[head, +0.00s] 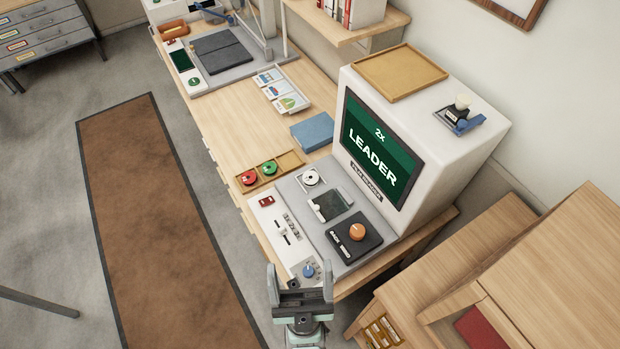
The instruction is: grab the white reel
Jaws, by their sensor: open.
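The white reel (311,178) sits on the left end of the grey film reader base, near the back, beside the screen housing. It looks like a small white disc with a dark centre. My gripper (299,271) is at the bottom of the head view, near the front right corner of the reader base. Its two fingers stand apart with nothing seen between them. The gripper is well short of the white reel and not touching it.
A wooden tray (288,162) holds a red reel (249,178) and a green reel (269,168). A blue book (313,131) lies behind the tray.

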